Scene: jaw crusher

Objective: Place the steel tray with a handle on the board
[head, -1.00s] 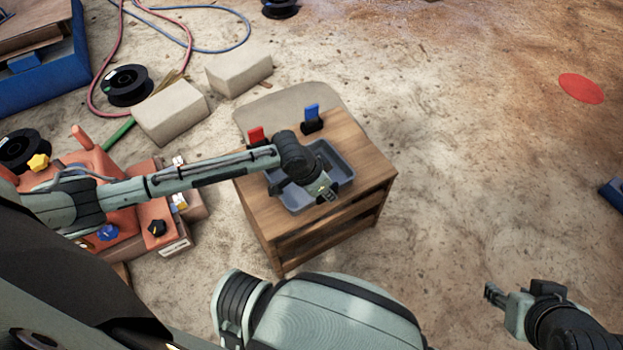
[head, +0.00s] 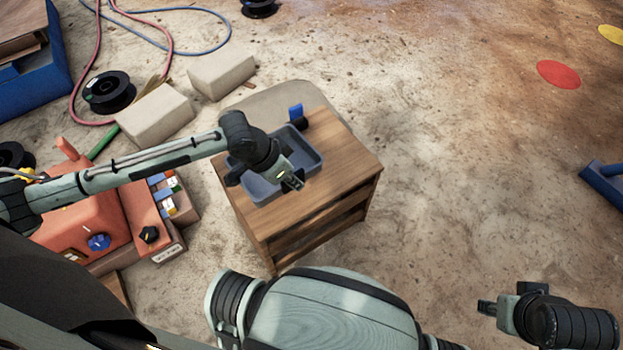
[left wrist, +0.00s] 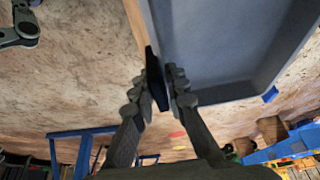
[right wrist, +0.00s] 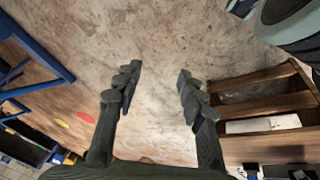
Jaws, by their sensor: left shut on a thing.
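The grey steel tray (head: 309,160) is over the wooden stand's top (head: 345,165), partly hidden by my left arm. It appears slightly raised, but the gap is hard to judge. My left gripper (head: 291,180) is at the tray's near side. In the left wrist view the tray (left wrist: 215,50) fills the upper right, and the gripper (left wrist: 162,88) is shut on its dark handle (left wrist: 154,75). My right gripper (head: 484,307) is at lower right, away from the tray. The right wrist view shows it open and empty (right wrist: 160,75). I cannot tell which surface is the board.
A blue-tabbed black holder (head: 297,115) stands at the stand's back edge. An orange machine (head: 85,225) is close on the left. Pale blocks (head: 155,115), a cable spool (head: 109,91) and hoses lie behind. The floor to the right is mostly clear.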

